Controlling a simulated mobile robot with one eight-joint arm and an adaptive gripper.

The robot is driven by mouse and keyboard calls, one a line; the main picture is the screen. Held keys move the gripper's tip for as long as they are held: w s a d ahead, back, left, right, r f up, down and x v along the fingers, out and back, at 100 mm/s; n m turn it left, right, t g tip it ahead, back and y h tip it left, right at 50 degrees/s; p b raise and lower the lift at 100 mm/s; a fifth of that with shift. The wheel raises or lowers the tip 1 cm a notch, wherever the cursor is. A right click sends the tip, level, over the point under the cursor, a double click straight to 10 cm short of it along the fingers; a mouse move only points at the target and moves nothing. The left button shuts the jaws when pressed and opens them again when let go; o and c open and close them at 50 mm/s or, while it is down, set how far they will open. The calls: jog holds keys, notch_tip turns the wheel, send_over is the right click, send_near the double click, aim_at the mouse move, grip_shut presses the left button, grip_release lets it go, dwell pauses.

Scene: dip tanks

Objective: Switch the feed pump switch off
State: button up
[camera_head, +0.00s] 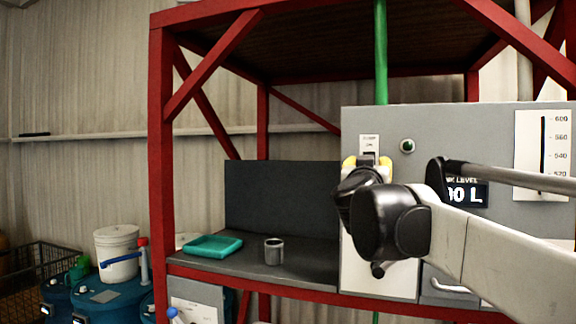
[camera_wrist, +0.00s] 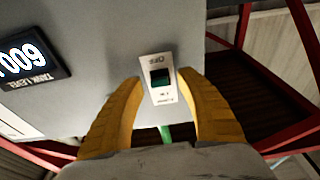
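In the wrist view, turned upside down, OFF is printed at the plate's upper end. In the head view the plate (camera_head: 369,140) shows ON near its top, and my gripper hides its lower part. I cannot tell which way the rocker is tipped. My gripper (camera_wrist: 160,84) is open and empty, its yellow fingers on either side of the plate. In the head view my gripper (camera_head: 367,163) is in front of the panel; contact cannot be told.
A green round lamp (camera_head: 407,145) sits right of the switch. A tank level display (camera_wrist: 32,57) and a gauge (camera_head: 542,150) are further right in the head view. A teal tray (camera_head: 213,246) and grey cup (camera_head: 274,251) stand on the shelf. Red frame posts (camera_head: 161,170) flank it.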

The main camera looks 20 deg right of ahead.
jog(key=v, duration=1.2)
dwell(0.3)
jog(key=s+d+f+n+g+y+b, duration=0.15)
jog(key=s+f+g+b, duration=0.55)
jog(key=f, duration=1.5)
jog(key=s+f+y+b, duration=0.2)
jog(key=f+b, duration=0.9)
jog(key=f, duration=1.1)
jog(key=s+a+f+n+g+y+b, duration=0.1)
jog(key=a+f+b, duration=0.3)
jog(key=f, duration=0.5)
jog(key=s+a+f+n+g+y+b, duration=0.1)
jog(key=s+a+f+n+y+b, duration=0.1)
jog(key=f, duration=0.8)
jog(key=s+a+f+n+g+y+b, duration=0.1)
jog(key=s+a+f+y+b, duration=0.4)
jog(key=f, duration=0.5)
jog(key=shift+s+a+n+b, duration=0.2)
jog(key=shift+a+n+b, duration=0.15)
jog(key=shift+a+n, duration=0.5)
